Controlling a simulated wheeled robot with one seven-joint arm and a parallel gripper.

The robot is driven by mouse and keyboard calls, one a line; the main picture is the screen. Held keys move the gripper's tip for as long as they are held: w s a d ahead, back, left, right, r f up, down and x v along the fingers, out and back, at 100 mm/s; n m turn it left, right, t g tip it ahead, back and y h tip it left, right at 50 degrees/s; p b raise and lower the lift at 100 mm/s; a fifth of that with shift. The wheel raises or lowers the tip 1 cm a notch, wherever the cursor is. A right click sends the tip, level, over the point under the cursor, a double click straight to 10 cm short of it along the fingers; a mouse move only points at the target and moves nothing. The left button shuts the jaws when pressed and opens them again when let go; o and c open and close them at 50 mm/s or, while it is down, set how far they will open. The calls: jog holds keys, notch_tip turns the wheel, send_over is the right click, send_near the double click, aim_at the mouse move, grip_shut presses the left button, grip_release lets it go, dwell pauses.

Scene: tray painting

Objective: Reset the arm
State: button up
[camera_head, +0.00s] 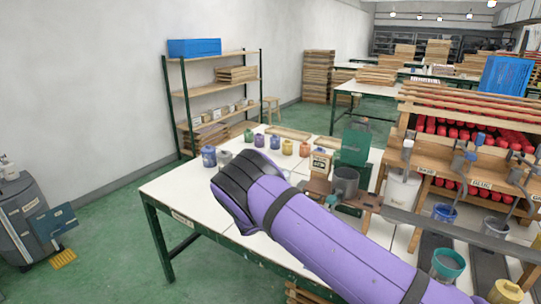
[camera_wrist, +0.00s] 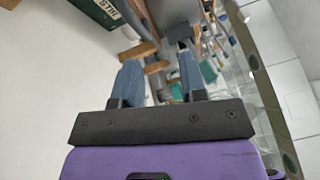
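My purple arm reaches from the lower right of the head view over the white table (camera_head: 172,190), its dark wrist end above the table's middle. My gripper itself is hidden behind the arm in the head view. In the wrist view my gripper (camera_wrist: 160,60) shows two blue-grey fingers spread apart. I see nothing clasped between them, only tilted workshop background beyond.
A grey pot (camera_head: 346,182) stands right of the arm. A rack (camera_head: 415,122) with red items is at right. Green floor (camera_head: 120,240) lies open at left.

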jog(key=s+d+r+m+g+y, duration=0.1)
jog(key=s+d+r+m+g, duration=0.1)
jog(key=d+r+m, duration=0.2)
jog(key=s+d+r+m+g+y, duration=0.1)
jog(key=d+r+m+g, duration=0.1)
jog(key=r, duration=0.4)
jog(key=s+d+r+m+g+y, duration=0.2)
jog(key=d+r+m+g, duration=0.1)
jog(key=d+r+m, duration=0.2)
jog(key=shift+s+d+r+m, duration=0.35)
jog(key=shift+r+m, duration=0.2)
jog(key=shift+m, duration=0.15)
jog(key=s+d+r+m+y, duration=0.3)
jog(key=s+r+m, duration=0.35)
jog(key=s, duration=0.25)
jog(key=s+d+r+m+y, duration=0.3)
jog(key=s+r+m+y, duration=0.15)
jog(key=s+r, duration=0.3)
jog(key=s+d+r+m+y, duration=0.35)
jog(key=s+r+m, duration=0.3)
jog(key=s, duration=0.35)
jog(key=s+a+r+m+t+y, duration=0.1)
jog(key=s+m+t, duration=0.2)
jog(key=s+m, duration=0.6)
jog(key=s, duration=0.6)
jog(key=shift+a+t+y, duration=0.35)
jog(key=shift+t+y, duration=0.05)
